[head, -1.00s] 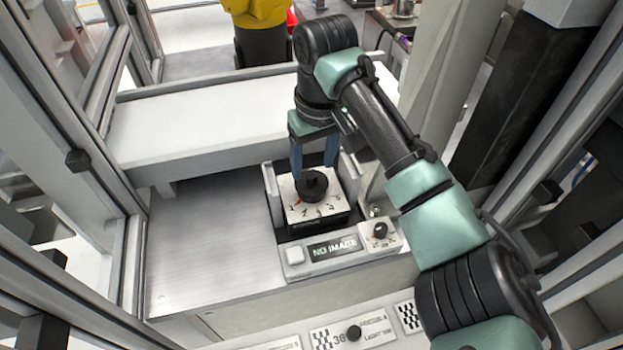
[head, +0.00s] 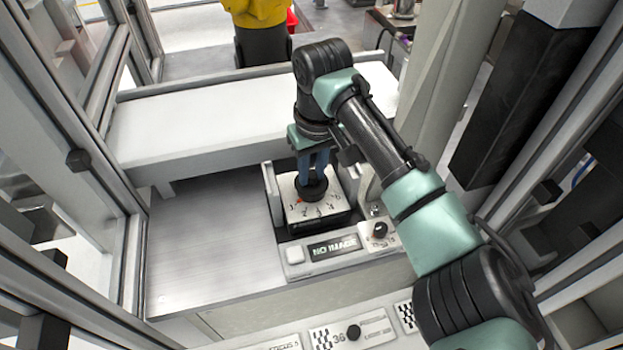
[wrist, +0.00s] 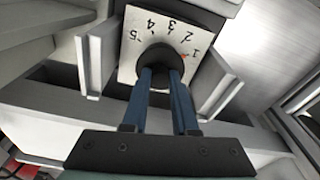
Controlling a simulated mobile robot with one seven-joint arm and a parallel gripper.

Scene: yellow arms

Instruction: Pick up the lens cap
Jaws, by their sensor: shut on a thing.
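The lens cap is a small black round piece (head: 312,190) on a white plate marked with numbers (head: 322,210). It also shows in the wrist view (wrist: 160,57), near the plate's middle, with the numbers around it. My gripper (head: 313,180) is above the plate, its blue fingers close together and shut on the black piece. In the wrist view, the fingertips (wrist: 161,72) meet the black piece and cover part of it. I cannot tell whether the piece touches the plate or is slightly above it.
The plate sits on a black block between light upright brackets (head: 272,192). A panel reading "NO IMAGE" (head: 333,247) with a white button (head: 295,254) and a dark knob (head: 380,230) lies in front. The metal surface to the left (head: 205,245) is clear. Frame posts stand on both sides.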

